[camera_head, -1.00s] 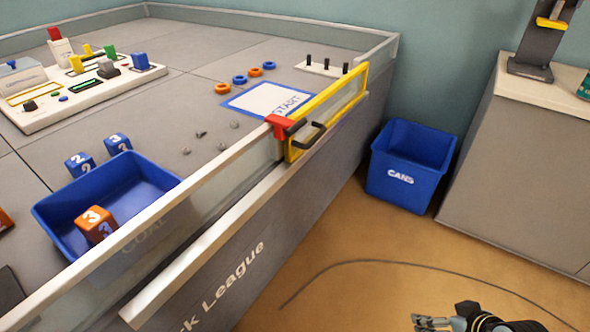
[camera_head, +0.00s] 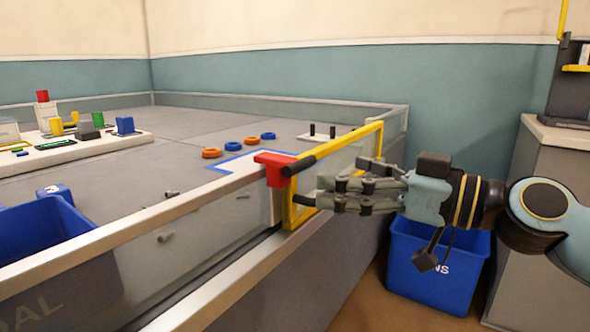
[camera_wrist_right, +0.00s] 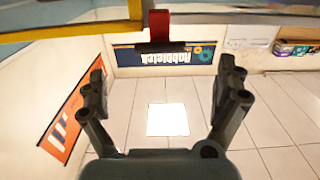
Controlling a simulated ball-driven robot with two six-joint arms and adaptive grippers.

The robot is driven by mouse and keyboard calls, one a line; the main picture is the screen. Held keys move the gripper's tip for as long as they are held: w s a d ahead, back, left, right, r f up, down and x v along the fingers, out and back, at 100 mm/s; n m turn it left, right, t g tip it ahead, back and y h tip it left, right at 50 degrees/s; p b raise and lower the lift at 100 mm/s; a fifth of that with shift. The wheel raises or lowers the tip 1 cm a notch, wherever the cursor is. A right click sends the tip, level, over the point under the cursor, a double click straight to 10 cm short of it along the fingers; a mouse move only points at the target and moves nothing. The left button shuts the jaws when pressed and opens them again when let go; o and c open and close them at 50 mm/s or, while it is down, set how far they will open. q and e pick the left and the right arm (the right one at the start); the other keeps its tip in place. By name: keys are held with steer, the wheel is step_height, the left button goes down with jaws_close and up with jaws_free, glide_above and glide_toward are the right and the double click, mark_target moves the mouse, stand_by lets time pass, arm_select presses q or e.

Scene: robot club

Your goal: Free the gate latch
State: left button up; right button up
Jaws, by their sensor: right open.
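The gate (camera_head: 375,130) is a clear panel in a yellow frame, set in the arena's wall and standing in line with it. The red latch (camera_head: 270,160) sits on top of the wall at the gate's near end, with a black grip (camera_head: 298,166) pointing out toward me. My right gripper (camera_head: 325,190) is open and empty in front of the gate, just right of and below the black grip. In the right wrist view the red latch (camera_wrist_right: 160,22) shows at the top centre, beyond and between the spread fingers (camera_wrist_right: 162,72). My left gripper is not in view.
A blue bin (camera_head: 435,275) stands on the floor beneath my right forearm. A grey cabinet (camera_head: 540,200) stands at the right.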

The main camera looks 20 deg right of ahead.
mark_target(306, 167)
steer(key=x, duration=0.8)
steer(key=shift+w+a+f, duration=0.1)
steer(key=shift+w+a, duration=0.25)
steer(key=shift+w, duration=0.05)
steer(key=c, duration=1.6)
